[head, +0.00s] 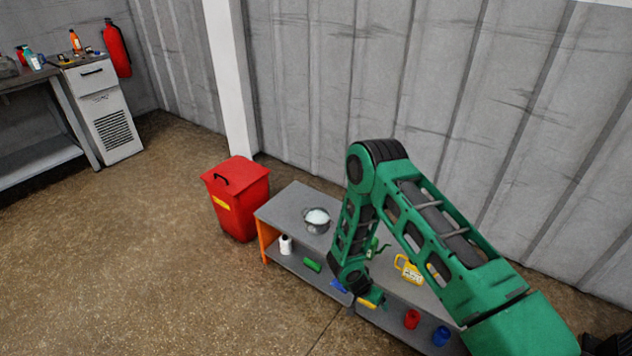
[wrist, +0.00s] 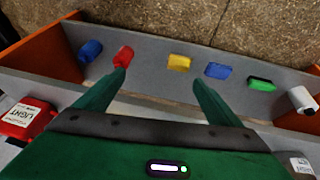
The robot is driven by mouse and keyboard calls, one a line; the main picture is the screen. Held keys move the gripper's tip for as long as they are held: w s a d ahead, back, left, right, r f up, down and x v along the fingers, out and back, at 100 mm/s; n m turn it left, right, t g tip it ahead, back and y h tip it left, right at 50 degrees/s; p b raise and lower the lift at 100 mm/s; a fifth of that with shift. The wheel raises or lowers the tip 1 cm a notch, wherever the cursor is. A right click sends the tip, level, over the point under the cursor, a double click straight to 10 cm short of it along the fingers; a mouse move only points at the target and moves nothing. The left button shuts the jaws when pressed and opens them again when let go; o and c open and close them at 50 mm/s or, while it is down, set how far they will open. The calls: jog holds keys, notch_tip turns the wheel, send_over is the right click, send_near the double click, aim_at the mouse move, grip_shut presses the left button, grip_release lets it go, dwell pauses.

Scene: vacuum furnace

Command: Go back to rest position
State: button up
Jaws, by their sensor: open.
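My green arm reaches in from the right in the head view, bent down over a grey two-level bench (head: 290,203). My gripper (wrist: 159,80) is open, its two green fingers spread with nothing between them in the wrist view. Its fingertips point over the bench's lower shelf (wrist: 145,65). A yellow item (wrist: 179,62) lies just beyond the gap, with a red item (wrist: 124,57) by the left fingertip and a blue item (wrist: 217,71) by the right one. In the head view my arm hides part of the bench.
A pot with white contents (head: 317,218) and a yellow container (head: 408,269) stand on the bench top near my arm. A red bin (head: 237,197) stands left of the bench. A corrugated wall (head: 310,80) rises behind. The floor at left is clear.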

jog(key=w+d+r, duration=0.1)
jog(key=d+r, duration=0.2)
jog(key=r, duration=0.4)
jog(key=w+d+r+g, duration=0.1)
jog(key=w+d+r, duration=0.1)
jog(key=d+r, duration=0.35)
jog(key=w+d+r, duration=0.1)
jog(key=d+r, duration=0.1)
jog(key=r, duration=0.6)
jog(key=s+d+r+g, duration=0.1)
jog(key=s+d+r, duration=0.25)
jog(key=r, duration=0.55)
jog(key=s+d+r, duration=0.3)
jog(key=d+r, duration=0.2)
jog(key=r, duration=0.4)
jog(key=s+d+r+g+y, duration=0.1)
jog(key=s+d+r, duration=0.1)
jog(key=s+r, duration=0.7)
jog(key=s+d+r+y, duration=0.1)
jog(key=s+d+r, duration=0.2)
jog(key=s+r, duration=0.65)
jog(key=s+a+y, duration=0.2)
jog(key=s, duration=1)
jog(key=shift+a+n, duration=0.2)
jog(key=shift+n, duration=0.1)
jog(key=shift+f, duration=0.1)
jog(key=shift+w+f, duration=0.25)
jog(key=shift+w, duration=0.3)
